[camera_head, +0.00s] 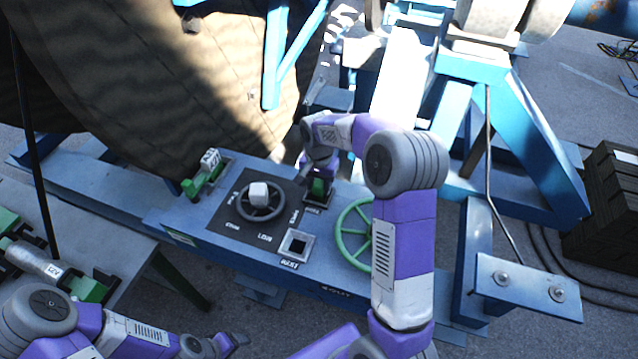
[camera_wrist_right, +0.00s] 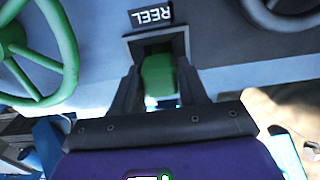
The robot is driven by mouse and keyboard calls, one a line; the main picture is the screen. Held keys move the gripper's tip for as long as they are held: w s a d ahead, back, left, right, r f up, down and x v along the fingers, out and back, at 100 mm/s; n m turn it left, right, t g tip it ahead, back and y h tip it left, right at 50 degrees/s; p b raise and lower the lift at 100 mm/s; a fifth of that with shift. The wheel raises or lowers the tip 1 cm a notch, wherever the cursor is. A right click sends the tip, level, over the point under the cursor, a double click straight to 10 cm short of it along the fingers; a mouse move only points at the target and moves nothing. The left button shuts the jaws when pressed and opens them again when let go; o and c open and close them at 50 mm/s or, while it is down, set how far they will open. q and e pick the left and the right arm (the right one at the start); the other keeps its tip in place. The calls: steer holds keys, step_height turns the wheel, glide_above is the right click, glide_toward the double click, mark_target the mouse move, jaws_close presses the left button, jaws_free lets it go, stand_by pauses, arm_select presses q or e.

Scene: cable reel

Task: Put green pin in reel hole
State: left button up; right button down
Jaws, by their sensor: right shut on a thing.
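The green pin (camera_wrist_right: 158,75) is between the fingers of my right gripper (camera_wrist_right: 160,90), which is shut on it. In the right wrist view its far end is at the square socket (camera_wrist_right: 153,44) beside the REEL label; I cannot tell how deep it sits. In the head view the green pin (camera_head: 318,187) shows below my right gripper (camera_head: 316,170), upright at the reel hole (camera_head: 322,197) on the blue panel. A second square hole (camera_head: 295,245), nearer the front edge, is empty. My left gripper (camera_head: 222,345) is low at the bottom left, its fingers too small to read.
A black dial plate with a grey handwheel (camera_head: 262,203) lies left of the holes. A green handwheel (camera_head: 355,235) is on the right. Another green part (camera_head: 205,178) sits at the panel's back left. Blue frame beams (camera_head: 530,140) and the large reel (camera_head: 150,80) stand behind.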

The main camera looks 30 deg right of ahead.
steer(key=c, duration=0.5)
jaws_free()
steer(key=shift+s, duration=0.1)
step_height(320, 180, up, 8)
steer(key=shift+f, duration=0.15)
stand_by(0.5)
